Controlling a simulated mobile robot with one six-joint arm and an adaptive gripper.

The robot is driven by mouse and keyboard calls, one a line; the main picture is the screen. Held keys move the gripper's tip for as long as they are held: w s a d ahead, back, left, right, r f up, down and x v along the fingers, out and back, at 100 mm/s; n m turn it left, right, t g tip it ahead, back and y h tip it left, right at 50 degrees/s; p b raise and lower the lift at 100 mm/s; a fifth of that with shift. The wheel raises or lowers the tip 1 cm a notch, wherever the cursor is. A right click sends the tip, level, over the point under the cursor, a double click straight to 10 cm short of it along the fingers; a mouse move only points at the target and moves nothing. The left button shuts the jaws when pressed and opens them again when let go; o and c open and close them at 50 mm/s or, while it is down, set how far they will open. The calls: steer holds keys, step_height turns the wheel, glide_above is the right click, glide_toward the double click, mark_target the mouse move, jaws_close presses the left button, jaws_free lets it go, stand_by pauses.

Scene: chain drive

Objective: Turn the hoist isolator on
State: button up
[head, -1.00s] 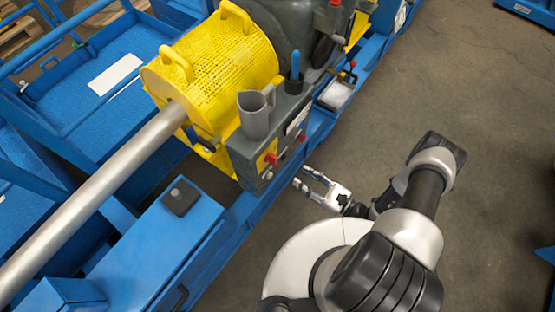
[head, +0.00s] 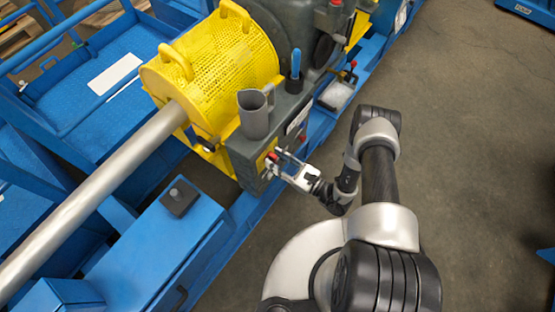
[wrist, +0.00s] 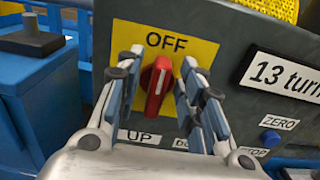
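The hoist isolator is a red rotary handle (wrist: 157,84) on a yellow plate (wrist: 192,45) marked OFF, on the grey panel (wrist: 235,35). The handle stands nearly upright, leaning slightly, with its upper end towards the OFF label. My gripper (wrist: 155,82) is open, with one finger on each side of the handle and a visible gap on both sides. In the head view my gripper (head: 277,162) is at the grey control box (head: 245,155), in front of the yellow plate. Whether the fingertips reach past the handle's face is hard to tell.
Below the plate are labels UP (wrist: 139,136) and another partly hidden by a finger. A blue ZERO button (wrist: 271,137) and a "13 turn" label (wrist: 285,75) are to the right. A grey cup-like holder (head: 254,113) stands on the box. Open floor (head: 470,130) lies to the right.

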jaws_close()
stand_by(0.3)
steer(key=shift+m+b, duration=0.3)
steer(key=shift+b, duration=0.05)
steer(key=m+b, duration=0.1)
steer(key=m, duration=0.1)
steer(key=m+b, duration=0.2)
steer(key=m, duration=0.1)
steer(key=w+m+b, duration=0.1)
steer(key=m+b, duration=0.1)
steer(key=m, duration=0.1)
steer(key=shift+d+f, duration=0.4)
steer(key=shift+w+d+f+m+b, duration=0.15)
steer(key=shift+m+b, duration=0.6)
steer(key=shift+m, duration=0.8)
steer(key=shift+a+f+m+b, duration=0.15)
steer(key=shift+m+b, duration=0.55)
steer(key=shift+m, duration=0.8)
steer(key=shift+w+d+f+m+b, duration=0.2)
steer(key=shift+m+b, duration=0.55)
steer(key=shift+m, duration=0.8)
steer(key=shift+s, duration=0.15)
